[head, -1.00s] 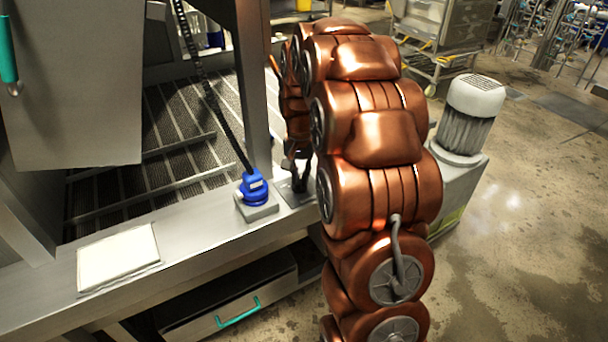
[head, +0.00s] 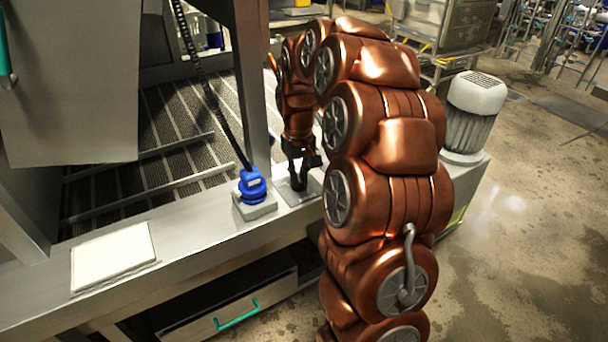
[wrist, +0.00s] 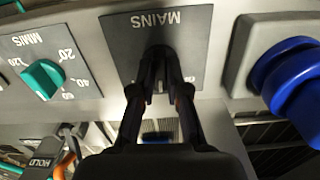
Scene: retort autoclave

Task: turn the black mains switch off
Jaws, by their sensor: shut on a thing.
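The MAINS plate (wrist: 118,30) is dark grey, and its lettering reads upside down in the wrist view. The black mains switch (wrist: 158,52) on it is mostly hidden by my fingers. My gripper (wrist: 160,88) reaches over the plate with its two black fingers close together around the switch, shut on it. In the head view my gripper (head: 299,182) points down onto the plate (head: 289,194) at the right end of the steel ledge. The switch's lever position cannot be made out.
A blue connector (head: 252,188) on a grey box stands just left of the plate; it is close on the right in the wrist view (wrist: 297,88). A teal MINS dial (wrist: 42,80) and a HOLD control (wrist: 42,158) lie left there. A grey motor (head: 470,115) stands right of my arm.

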